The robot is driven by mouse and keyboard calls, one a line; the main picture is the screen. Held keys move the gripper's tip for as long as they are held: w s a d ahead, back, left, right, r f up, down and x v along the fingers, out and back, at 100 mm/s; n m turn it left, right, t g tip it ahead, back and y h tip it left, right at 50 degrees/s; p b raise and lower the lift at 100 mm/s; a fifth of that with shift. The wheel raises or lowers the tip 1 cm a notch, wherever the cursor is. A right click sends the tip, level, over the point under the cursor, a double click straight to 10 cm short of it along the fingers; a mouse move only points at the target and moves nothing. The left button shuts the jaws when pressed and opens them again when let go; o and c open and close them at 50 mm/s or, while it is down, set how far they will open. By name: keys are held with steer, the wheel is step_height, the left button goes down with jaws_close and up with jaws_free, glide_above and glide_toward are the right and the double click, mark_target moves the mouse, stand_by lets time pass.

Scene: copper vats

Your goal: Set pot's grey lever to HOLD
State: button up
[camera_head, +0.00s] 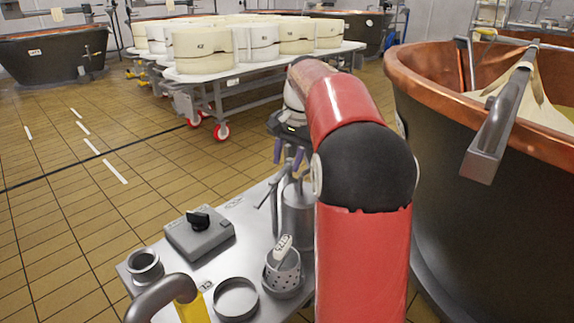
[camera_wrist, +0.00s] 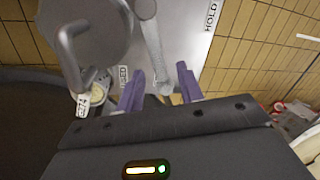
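The steel pot (camera_head: 298,212) stands on the metal worktop, partly hidden by my arm; its round top (camera_wrist: 98,35) fills the upper left of the wrist view. A grey lever (camera_wrist: 152,42) runs beside it down the wrist view, its lower end between my purple fingers. A HOLD label (camera_wrist: 211,16) is to the lever's right; another label (camera_wrist: 123,76), partly hidden, is to its lower left. In the head view, a thin grey rod (camera_head: 267,195) shows beside the pot. My gripper (camera_wrist: 161,88) is open, fingers apart around the lever's end; I cannot tell whether they touch it.
The worktop (camera_head: 226,213) also holds a box with a black knob (camera_head: 200,234), a perforated cup (camera_head: 283,274), a ring (camera_head: 235,299) and a small steel cup (camera_head: 145,266). A copper vat (camera_head: 450,170) stands close on the right. Tiled floor (camera_head: 60,210) is open at left.

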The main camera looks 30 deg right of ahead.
steer(key=shift+w+f, duration=0.1)
steer(key=shift+f, duration=0.45)
steer(key=shift+c, duration=0.4)
jaws_close()
